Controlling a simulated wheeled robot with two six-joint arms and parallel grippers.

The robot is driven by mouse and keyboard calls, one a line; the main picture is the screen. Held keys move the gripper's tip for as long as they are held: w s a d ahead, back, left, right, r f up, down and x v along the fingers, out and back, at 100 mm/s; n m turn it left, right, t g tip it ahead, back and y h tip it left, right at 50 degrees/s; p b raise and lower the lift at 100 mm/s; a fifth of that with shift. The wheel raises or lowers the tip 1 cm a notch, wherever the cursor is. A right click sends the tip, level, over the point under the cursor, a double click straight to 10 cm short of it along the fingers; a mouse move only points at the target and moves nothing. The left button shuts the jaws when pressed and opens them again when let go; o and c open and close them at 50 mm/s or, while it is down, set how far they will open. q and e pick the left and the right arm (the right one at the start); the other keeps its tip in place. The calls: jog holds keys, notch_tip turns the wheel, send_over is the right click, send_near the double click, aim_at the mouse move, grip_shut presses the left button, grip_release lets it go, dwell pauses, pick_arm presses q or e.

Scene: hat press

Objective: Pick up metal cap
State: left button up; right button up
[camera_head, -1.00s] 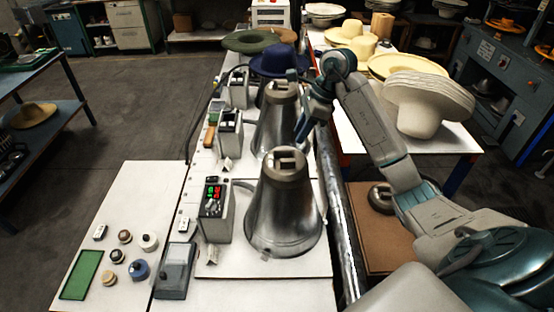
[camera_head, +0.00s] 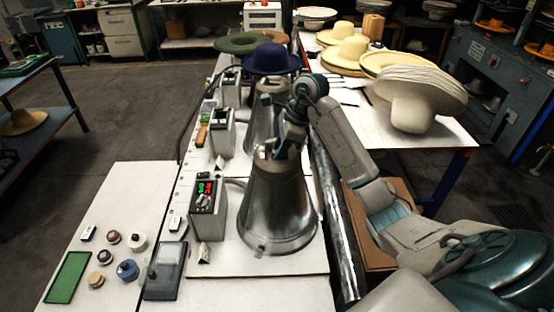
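The front bell-shaped metal cap (camera_head: 277,212) stands upright on a white board in the middle of the head view. A second, similar metal cap (camera_head: 262,125) stands behind it, partly covered by my arm. My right gripper (camera_head: 282,150) is at the top of the front cap, pointing down over its handle block. Its fingers are small and blend with the handle, so I cannot tell whether they are open or closed, or touching it. My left gripper is not in view.
A control box (camera_head: 208,208) with red and green digits stands left of the front cap. A dark blue hat (camera_head: 270,60) sits behind. A metal rail (camera_head: 329,215) runs along the right. Pale hats (camera_head: 420,92) are stacked on the right table. Small round knobs (camera_head: 127,270) lie front left.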

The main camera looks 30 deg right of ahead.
grip_shut()
jog(key=shift+r, duration=0.15)
dwell(1.1)
